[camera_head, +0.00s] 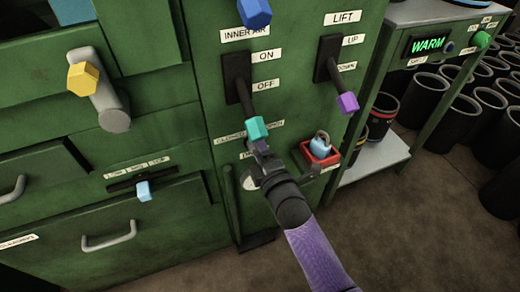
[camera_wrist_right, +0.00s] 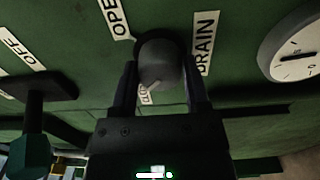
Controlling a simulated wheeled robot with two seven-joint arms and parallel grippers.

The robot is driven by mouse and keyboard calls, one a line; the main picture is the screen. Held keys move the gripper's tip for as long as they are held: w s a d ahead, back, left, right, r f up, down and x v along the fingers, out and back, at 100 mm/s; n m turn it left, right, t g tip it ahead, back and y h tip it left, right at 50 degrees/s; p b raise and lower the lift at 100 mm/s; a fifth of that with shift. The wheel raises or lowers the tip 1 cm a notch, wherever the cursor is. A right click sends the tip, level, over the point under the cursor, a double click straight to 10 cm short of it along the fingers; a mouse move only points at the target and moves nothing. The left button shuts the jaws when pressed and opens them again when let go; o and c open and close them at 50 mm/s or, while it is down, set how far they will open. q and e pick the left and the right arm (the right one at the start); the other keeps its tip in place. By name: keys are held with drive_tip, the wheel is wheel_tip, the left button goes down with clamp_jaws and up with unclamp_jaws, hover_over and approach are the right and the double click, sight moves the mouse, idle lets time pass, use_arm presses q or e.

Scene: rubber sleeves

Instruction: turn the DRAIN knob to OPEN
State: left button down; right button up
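The DRAIN knob (camera_wrist_right: 160,65) is a grey round knob on the green panel, seen between the fingers in the right wrist view. The OPEN label (camera_wrist_right: 117,18) is left of it and the DRAIN label (camera_wrist_right: 205,42) right of it. A CLOSED label is mostly hidden between the fingers. A thin light mark on the knob slants near its lower edge. My right gripper (camera_wrist_right: 161,75) has a finger on each side of the knob and appears shut on it. In the head view my right gripper (camera_head: 258,150) covers the knob below the turquoise lever handle. My left gripper is not in view.
The turquoise ON/OFF lever handle (camera_head: 256,128) is just above my gripper; a purple-handled lever (camera_head: 348,103) is to its right. A red tray with a padlock (camera_head: 320,150) is close on the right. A white dial (camera_wrist_right: 295,45) is beside the knob.

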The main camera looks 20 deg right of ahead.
clamp_jaws()
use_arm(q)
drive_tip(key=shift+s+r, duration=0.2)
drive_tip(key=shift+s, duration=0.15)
use_arm(e)
drive_tip(key=shift+m, duration=0.3)
use_arm(q)
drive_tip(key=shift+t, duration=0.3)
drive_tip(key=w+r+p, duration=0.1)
drive_tip(key=p, duration=0.1)
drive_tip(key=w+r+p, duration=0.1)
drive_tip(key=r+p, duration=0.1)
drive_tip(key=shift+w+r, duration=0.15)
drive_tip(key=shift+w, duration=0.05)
use_arm(e)
drive_tip(key=m, duration=1.7)
drive_tip(key=shift+m, duration=0.3)
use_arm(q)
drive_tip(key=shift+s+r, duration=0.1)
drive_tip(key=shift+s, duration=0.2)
